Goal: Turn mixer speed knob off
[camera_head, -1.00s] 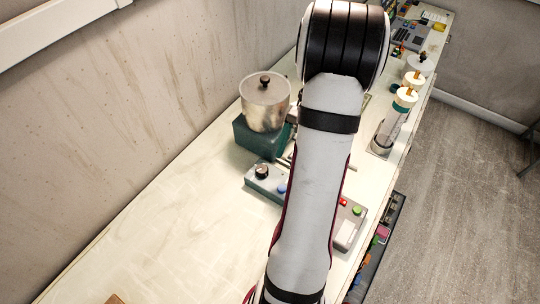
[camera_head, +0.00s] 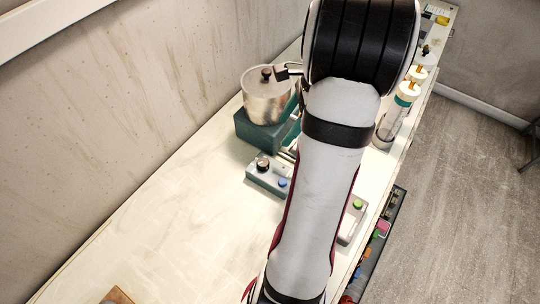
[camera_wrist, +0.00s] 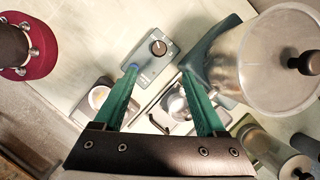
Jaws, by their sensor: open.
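A grey-blue control box with a dark round knob (camera_head: 262,163) and a blue button (camera_head: 282,182) sits on the bench in front of the metal mixer pot (camera_head: 266,97) on its teal base (camera_head: 258,135). In the wrist view the knob (camera_wrist: 158,47) shows a light pointer mark and lies beyond the green fingertips, between their lines. My gripper (camera_wrist: 158,70) is open and empty, with the fingers apart. The left fingertip overlaps the box edge by the blue button in that picture; contact cannot be told. In the head view my arm hides the fingers.
The lidded pot (camera_wrist: 275,60) stands close right of the fingers in the wrist view. A pale box with a green button (camera_head: 357,204) sits right of my arm. Bottles (camera_head: 404,98) stand behind. The bench's left front (camera_head: 165,240) is mostly clear.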

